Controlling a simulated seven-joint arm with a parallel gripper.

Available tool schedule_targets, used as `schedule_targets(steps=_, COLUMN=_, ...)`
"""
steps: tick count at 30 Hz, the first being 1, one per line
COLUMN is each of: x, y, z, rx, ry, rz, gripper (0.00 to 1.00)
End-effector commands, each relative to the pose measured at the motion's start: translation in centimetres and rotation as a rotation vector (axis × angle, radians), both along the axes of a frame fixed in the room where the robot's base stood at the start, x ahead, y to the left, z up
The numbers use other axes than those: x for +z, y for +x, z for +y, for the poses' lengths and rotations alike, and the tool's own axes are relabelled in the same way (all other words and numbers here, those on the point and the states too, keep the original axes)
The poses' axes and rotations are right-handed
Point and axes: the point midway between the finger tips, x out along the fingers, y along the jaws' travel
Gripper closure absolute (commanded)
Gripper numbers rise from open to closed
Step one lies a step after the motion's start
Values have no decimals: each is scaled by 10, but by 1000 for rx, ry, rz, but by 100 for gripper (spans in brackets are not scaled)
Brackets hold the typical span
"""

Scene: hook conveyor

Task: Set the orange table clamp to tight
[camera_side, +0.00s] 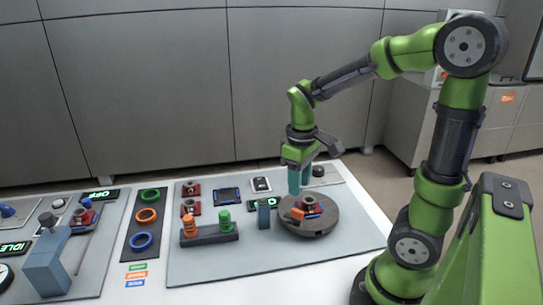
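The orange table clamp (293,215) shows as a small orange part on the left side of the dark round turntable (322,228). Whether it is set tight or loose is too small to tell. A red and blue part (310,207) sits beside it on the turntable. My gripper (299,188) points down with its teal fingers just above and behind the clamp, seemingly apart from it. I see nothing held in it, but the gap between the fingers is unclear.
A rack with orange and green pegs (210,236) and a blue-grey block (264,214) stand left of the turntable. A dark board with green, orange and blue rings (147,215) lies further left. The panel's front part is clear.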

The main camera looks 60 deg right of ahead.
Motion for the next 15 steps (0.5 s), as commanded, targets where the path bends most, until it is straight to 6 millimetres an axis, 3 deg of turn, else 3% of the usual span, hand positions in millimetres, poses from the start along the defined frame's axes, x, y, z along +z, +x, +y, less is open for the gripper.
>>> schedule_targets(steps=7, x=-52, y=-1, z=0, rx=-1, ry=1, rz=6, gripper=62)
schedule_targets(steps=15, x=-78, y=0, z=0, rx=-1, ry=0, rz=1, gripper=62)
